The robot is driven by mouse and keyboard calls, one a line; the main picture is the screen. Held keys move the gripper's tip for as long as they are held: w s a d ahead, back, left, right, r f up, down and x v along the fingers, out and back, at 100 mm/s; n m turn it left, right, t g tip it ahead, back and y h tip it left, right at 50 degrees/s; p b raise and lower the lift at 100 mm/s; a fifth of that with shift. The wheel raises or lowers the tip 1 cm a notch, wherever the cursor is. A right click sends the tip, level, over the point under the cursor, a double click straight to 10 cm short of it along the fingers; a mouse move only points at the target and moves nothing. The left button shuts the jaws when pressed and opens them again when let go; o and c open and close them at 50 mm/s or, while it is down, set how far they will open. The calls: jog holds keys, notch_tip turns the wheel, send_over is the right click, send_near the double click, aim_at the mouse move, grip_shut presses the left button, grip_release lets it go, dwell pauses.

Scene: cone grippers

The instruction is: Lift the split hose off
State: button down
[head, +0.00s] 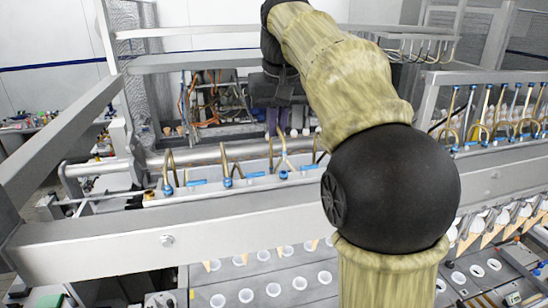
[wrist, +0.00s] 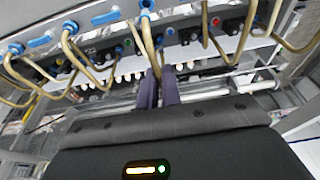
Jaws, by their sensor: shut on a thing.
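My gripper (head: 272,122) is over the machine's hose row, its two purple fingers pointing down. In the wrist view the fingers (wrist: 157,86) are close together around a tan hose (wrist: 148,42), shut on it. This hose runs from a blue fitting (wrist: 146,12) to between the fingertips. In the head view a tan hose (head: 283,150) rises from the rail just below the fingers. No split in the hose can be made out, and the fingers hide the gripped part.
Other tan hoses (head: 225,165) with blue valves (head: 196,183) stand on both sides along the metal rail (head: 120,235). A second hose row (head: 500,120) is at the right. Frame bars and a machine with wiring (head: 215,103) lie behind. White cups sit below the rail.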

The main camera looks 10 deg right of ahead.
jog(key=shift+r, duration=0.5)
jog(key=shift+w+r+v, duration=0.1)
jog(key=shift+w+v, duration=0.15)
jog(key=shift+v, duration=0.9)
jog(key=shift+w+r+v, duration=0.1)
jog(key=shift+w+v, duration=0.2)
jog(key=shift+v, duration=0.8)
jog(key=shift+w+v, duration=0.25)
jog(key=shift+v, duration=0.9)
